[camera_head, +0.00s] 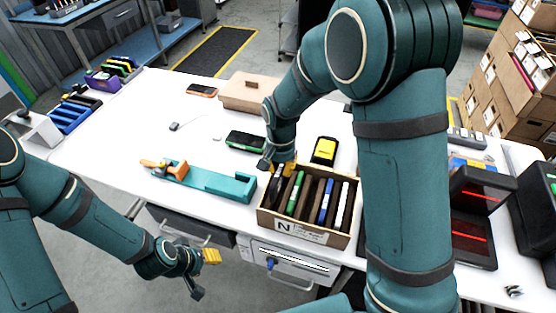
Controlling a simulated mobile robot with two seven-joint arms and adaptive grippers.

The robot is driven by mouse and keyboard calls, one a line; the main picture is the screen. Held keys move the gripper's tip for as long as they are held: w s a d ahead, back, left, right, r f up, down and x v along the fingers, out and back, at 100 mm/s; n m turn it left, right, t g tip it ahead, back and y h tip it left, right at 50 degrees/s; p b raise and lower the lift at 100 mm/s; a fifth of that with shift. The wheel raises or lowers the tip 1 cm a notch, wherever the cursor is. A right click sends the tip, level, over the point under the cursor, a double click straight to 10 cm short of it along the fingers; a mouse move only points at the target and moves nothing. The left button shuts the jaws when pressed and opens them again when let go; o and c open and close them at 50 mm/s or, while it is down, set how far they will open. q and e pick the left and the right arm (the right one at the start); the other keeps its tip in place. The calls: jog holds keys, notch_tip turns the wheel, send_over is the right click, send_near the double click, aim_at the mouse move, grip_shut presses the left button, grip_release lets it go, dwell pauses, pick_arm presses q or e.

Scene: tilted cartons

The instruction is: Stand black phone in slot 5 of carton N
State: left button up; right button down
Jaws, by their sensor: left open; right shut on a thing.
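Carton N (302,233), a brown box with a white label, stands on the white table near its front edge. It holds several upright slim things, among them ones with green (296,190), blue (326,201) and white (342,206) edges. My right gripper (280,170) is over the carton's left end, shut on a dark slim thing that looks like the black phone (277,188). The phone's lower part is hidden in or behind the carton, so its exact slot is unclear. My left gripper (202,274) is open and empty, in front of the table, below its top.
A teal holder (222,184) lies left of the carton. A dark phone with green edges (245,141), a yellow-faced device (325,150), an orange phone (202,90) and a cardboard box (255,92) lie behind. My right arm hides the table's right part.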

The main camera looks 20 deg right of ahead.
jog(key=shift+s+f+b, duration=0.1)
jog(key=shift+f+b, duration=0.3)
jog(key=shift+f, duration=0.05)
jog(key=shift+f+b, duration=1.15)
jog(key=shift+f, duration=0.1)
jog(key=shift+f+b, duration=1.3)
jog(key=shift+f, duration=0.85)
jog(key=shift+f, duration=0.25)
jog(key=c, duration=1.1)
grip_release()
jog(key=shift+o, duration=0.2)
jog(key=shift+r, duration=0.15)
